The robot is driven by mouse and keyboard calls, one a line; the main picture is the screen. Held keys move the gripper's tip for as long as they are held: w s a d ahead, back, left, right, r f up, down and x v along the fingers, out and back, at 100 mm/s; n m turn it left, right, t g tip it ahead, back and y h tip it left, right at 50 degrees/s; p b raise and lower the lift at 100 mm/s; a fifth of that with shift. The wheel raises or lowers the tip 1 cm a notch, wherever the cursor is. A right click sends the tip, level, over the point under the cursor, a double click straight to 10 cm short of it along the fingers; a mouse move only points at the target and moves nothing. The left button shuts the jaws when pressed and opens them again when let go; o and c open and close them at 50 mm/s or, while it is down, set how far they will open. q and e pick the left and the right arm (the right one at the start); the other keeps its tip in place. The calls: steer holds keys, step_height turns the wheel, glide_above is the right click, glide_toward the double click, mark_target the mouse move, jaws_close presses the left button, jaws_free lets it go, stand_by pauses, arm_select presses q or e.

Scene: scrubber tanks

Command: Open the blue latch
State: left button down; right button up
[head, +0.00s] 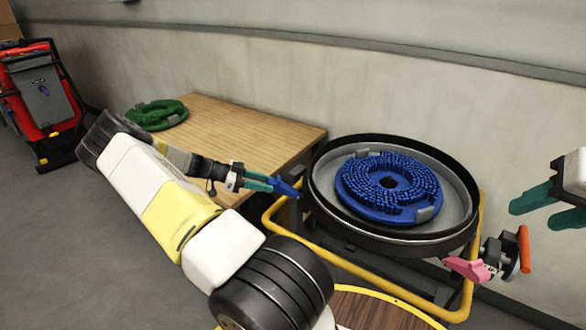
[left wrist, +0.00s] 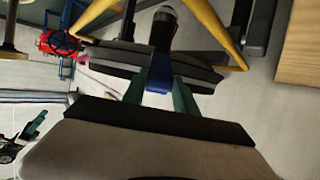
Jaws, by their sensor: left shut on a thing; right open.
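The blue latch (head: 287,187) is on the left side of the round black-rimmed tank (head: 325,160). My left gripper (head: 268,182) has its green fingers shut on it. In the left wrist view the blue latch (left wrist: 160,73) sits between the two green fingertips, under the dark rim. How far the latch is turned cannot be told. My right gripper (head: 540,206) is open and empty at the right edge of the head view, above and right of the pink latch (head: 468,268).
A blue round brush (head: 350,185) lies inside the tank. A yellow tube frame (head: 350,262) surrounds the tank's base. An orange handle (head: 523,249) is at the right. A wooden table (head: 235,125) with a green brush (head: 157,115) stands behind left. A red machine (head: 20,72) is far left.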

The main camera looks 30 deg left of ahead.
arm_select(q)
steer(key=shift+s+a+f, duration=0.2)
steer(key=shift+f, duration=0.3)
steer(key=c, duration=1)
jaws_free()
steer(key=shift+o, duration=0.2)
steer(key=shift+r, duration=0.1)
steer(key=shift+w, duration=0.1)
steer(key=v, duration=0.7)
steer(key=shift+s+a+r, duration=0.15)
steer(key=shift+s+a, duration=0.05)
steer(key=shift+a, duration=0.05)
